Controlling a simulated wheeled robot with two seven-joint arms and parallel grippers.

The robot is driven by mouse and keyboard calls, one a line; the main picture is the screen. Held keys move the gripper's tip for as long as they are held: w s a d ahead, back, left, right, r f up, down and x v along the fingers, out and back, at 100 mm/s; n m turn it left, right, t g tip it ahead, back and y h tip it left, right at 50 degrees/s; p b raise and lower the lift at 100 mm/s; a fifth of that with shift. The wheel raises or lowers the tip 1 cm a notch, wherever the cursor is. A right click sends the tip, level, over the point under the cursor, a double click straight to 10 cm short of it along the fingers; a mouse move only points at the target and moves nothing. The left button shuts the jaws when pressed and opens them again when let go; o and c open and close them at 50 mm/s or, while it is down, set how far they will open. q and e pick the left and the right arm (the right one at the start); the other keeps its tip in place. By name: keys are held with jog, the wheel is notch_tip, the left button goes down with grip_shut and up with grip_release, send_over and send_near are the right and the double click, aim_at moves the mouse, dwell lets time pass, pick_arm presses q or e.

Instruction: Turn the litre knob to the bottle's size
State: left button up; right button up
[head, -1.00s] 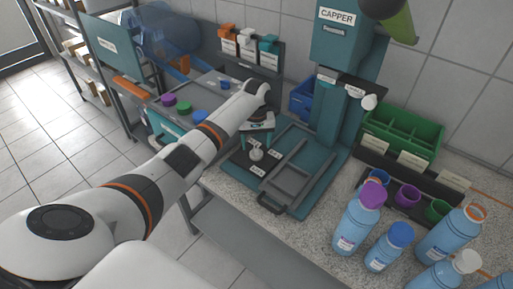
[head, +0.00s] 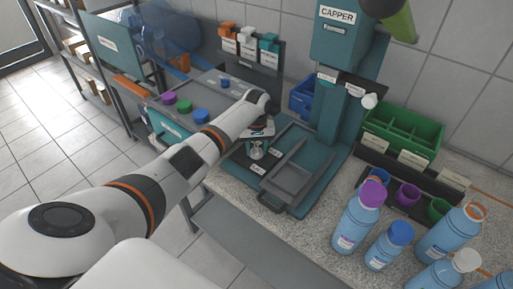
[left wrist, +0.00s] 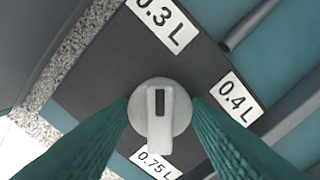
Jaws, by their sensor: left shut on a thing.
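The litre knob (head: 256,154) is a pale round dial on a dark panel at the front left of the capper (head: 337,50). My left gripper (head: 257,144) is lowered over it. In the left wrist view the knob (left wrist: 160,135) sits between my two teal fingers, which are shut on its sides. A dark mark on the knob's ridge lies at its upper end. A 0.3 L label (left wrist: 160,22) is above, a 0.4 L label (left wrist: 236,98) at the right and a 0.75 L label (left wrist: 153,163) below. My right gripper is not in view.
Several blue bottles, including a purple-capped one (head: 358,217), stand at the right; their labels are too small to read. A green divided bin (head: 402,131) and coloured cups are behind them. A grey tray (head: 290,178) lies right of the knob.

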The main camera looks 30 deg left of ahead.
pick_arm(q)
jog(key=shift+r+m, duration=0.1)
jog(key=shift+m, duration=0.2)
jog(key=m+p, duration=0.1)
jog(key=m, duration=0.1)
jog(key=shift+m, duration=0.4)
jog(key=m+p, duration=0.1)
jog(key=m, duration=0.3)
jog(key=shift+m, duration=0.3)
jog(key=m, duration=0.4)
jog(key=shift+p, duration=0.35)
jog(key=m, duration=0.5)
jog(key=shift+m, duration=0.3)
jog(key=shift+w, duration=0.1)
jog(key=o, duration=1)
